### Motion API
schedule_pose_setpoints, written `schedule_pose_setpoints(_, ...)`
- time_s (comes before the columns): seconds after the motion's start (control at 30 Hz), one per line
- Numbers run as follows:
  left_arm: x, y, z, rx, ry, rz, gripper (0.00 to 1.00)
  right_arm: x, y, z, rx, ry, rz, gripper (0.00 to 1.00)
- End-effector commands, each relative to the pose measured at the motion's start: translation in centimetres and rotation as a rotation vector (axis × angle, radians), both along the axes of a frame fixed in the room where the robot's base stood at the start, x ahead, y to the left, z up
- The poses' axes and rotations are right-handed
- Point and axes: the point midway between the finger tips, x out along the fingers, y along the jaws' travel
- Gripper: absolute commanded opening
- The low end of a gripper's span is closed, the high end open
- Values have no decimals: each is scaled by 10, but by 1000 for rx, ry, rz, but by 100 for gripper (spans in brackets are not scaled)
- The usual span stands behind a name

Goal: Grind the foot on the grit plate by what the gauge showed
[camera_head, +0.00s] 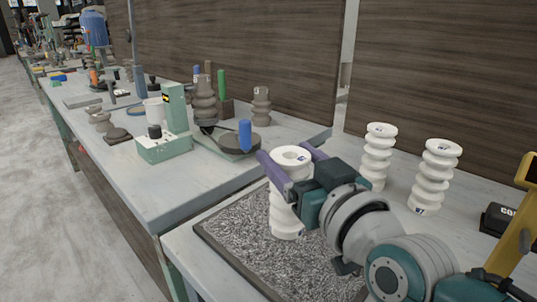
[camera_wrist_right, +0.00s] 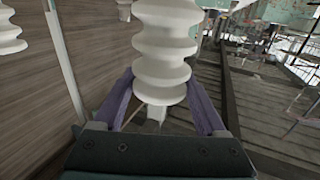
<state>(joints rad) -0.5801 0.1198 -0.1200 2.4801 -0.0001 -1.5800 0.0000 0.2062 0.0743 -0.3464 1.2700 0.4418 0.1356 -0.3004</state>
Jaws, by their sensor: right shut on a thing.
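My right gripper (camera_head: 288,160) is shut around a white ribbed ceramic piece (camera_head: 285,215), one purple finger on each side near its top. The piece is upright, its lower end over the speckled grit plate (camera_head: 235,238). I cannot tell whether its foot touches the plate. In the right wrist view the ribbed piece (camera_wrist_right: 163,45) fills the space between the fingers. A mint-green device (camera_head: 163,150) with an upright post and a small yellow label, perhaps the gauge, stands on the left table; I cannot read it. My left gripper is not in view.
Two more white ribbed pieces (camera_head: 377,155) (camera_head: 435,175) stand right of the plate. A black box (camera_head: 497,218) and a yellow post (camera_head: 515,230) are at the right edge. The left table holds brown ribbed pieces (camera_head: 205,105) and a blue-handled tool (camera_head: 245,136). A wooden panel rises behind.

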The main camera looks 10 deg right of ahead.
Motion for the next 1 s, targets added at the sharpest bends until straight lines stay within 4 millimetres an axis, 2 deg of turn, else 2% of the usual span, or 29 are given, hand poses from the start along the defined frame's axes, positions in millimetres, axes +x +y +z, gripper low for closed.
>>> schedule_pose_setpoints(0.53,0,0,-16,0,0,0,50,21,17,-1,1,-1,0,0)
schedule_pose_setpoints(1.0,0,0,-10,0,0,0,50,23,18,7,1,0,1,0)
